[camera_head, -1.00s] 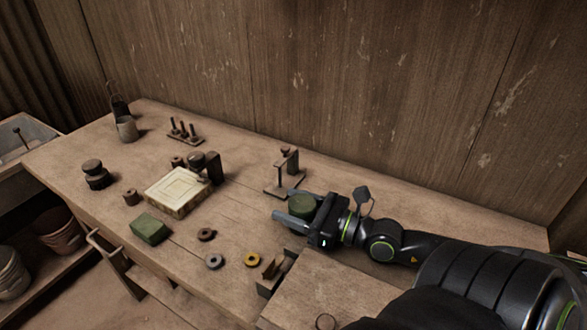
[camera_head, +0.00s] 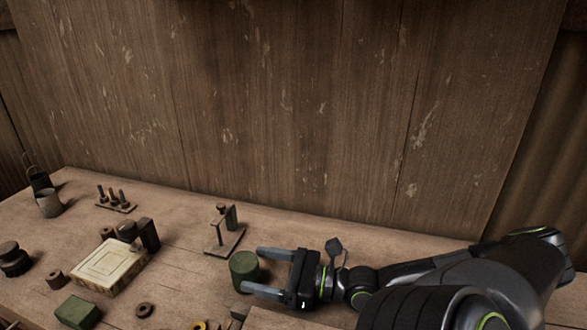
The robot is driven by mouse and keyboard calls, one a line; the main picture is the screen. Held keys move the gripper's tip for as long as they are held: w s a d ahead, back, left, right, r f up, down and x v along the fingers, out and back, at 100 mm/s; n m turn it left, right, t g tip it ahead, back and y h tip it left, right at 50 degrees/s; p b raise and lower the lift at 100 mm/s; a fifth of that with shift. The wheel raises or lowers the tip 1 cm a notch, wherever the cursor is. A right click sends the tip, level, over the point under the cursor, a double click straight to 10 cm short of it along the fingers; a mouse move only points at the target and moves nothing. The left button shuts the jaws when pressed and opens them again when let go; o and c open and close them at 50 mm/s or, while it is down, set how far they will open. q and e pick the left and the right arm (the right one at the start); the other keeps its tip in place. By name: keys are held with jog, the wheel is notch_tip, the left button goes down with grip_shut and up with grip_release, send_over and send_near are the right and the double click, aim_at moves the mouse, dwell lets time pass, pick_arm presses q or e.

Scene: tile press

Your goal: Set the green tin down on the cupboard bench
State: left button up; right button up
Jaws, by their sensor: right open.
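The green tin (camera_head: 244,271) is a short, dark green cylinder. It stands upright on the wooden bench (camera_head: 185,290), at the fingertips of my right gripper. My right gripper (camera_head: 254,270) is open, with its two fingers pointing left. My left gripper is not in view.
A small metal stand (camera_head: 226,238) is just behind the tin. A pale square tile in a mould (camera_head: 110,267) and a green block (camera_head: 77,312) lie to the left. Pegs on a plate (camera_head: 116,205) are farther back. A plank wall (camera_head: 300,110) closes the rear.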

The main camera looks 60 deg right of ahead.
jog(key=shift+v, duration=3.15)
